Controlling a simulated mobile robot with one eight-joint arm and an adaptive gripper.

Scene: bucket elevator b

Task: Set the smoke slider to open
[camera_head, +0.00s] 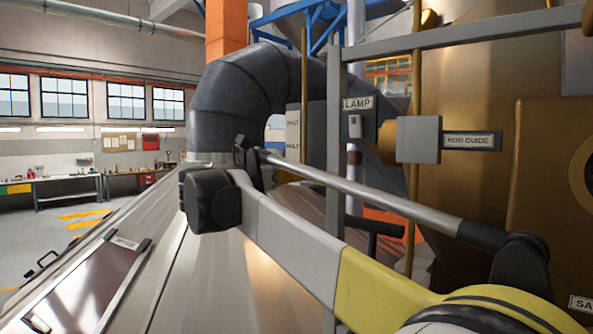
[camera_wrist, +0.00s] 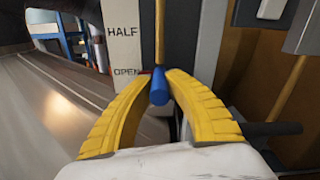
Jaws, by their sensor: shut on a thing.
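The smoke slider's blue handle (camera_wrist: 159,94) is in the middle of the wrist view, on a thin brown vertical rod (camera_wrist: 160,30). My gripper (camera_wrist: 158,78) has its two yellow fingers closed around the handle, one tip on each side. A pale scale plate (camera_wrist: 122,50) behind it reads HALF above and OPEN below. The handle is about level with the OPEN word, and a small red mark shows between that word and the handle.
A grey post and rail frame (camera_head: 336,130) with a LAMP switch box (camera_head: 355,126) stands just right of the slider. A ROD GUIDE block (camera_head: 418,139) is further right. A large dark bent duct (camera_head: 235,100) is at left. A sloping metal casing (camera_head: 160,280) lies below.

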